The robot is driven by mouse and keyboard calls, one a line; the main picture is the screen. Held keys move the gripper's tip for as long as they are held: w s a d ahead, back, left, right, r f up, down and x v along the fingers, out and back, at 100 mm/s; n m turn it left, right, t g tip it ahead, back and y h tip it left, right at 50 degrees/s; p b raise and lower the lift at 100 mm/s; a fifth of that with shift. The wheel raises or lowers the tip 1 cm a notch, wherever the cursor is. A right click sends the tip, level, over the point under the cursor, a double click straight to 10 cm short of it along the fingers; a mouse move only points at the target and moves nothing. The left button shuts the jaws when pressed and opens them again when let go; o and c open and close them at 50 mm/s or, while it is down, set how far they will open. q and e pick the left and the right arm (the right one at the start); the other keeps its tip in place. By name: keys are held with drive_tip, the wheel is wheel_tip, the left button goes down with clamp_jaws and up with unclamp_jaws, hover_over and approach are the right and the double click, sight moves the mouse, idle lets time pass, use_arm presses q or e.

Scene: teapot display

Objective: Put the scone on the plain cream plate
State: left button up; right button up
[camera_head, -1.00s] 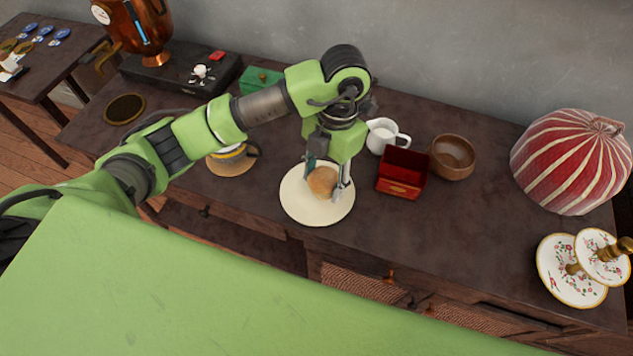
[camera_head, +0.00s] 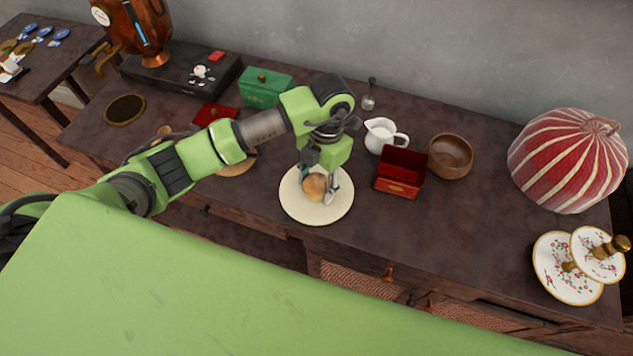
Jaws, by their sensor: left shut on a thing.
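The scone (camera_head: 314,187) is round and golden brown, and shows over the middle of the plain cream plate (camera_head: 317,214). My left gripper (camera_head: 319,188) points down over the plate and is shut on the scone. Its fingers hide part of the scone's sides. I cannot tell whether the scone's underside touches the plate. My right gripper does not show.
Right of the plate stand an open red box (camera_head: 400,173), a white jug (camera_head: 382,135) and a wooden bowl (camera_head: 451,157). A striped red cosy (camera_head: 567,160) and a floral tiered stand (camera_head: 553,281) are farther right. A green box (camera_head: 264,86) stands behind my arm.

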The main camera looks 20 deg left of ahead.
sight(322, 177)
use_arm(q)
drive_tip(key=o, duration=1.3)
drive_tip(key=shift+r+p, duration=0.25)
drive_tip(key=shift+p, duration=0.05)
drive_tip(key=shift+w+r, duration=0.15)
drive_tip(key=shift+r, duration=0.2)
drive_tip(key=r, duration=0.3)
drive_tip(key=w+r+b, duration=0.1)
drive_tip(key=r, duration=0.7)
drive_tip(key=shift+w+d, duration=0.15)
drive_tip(key=shift+d, duration=0.25)
drive_tip(key=shift+f, duration=0.1)
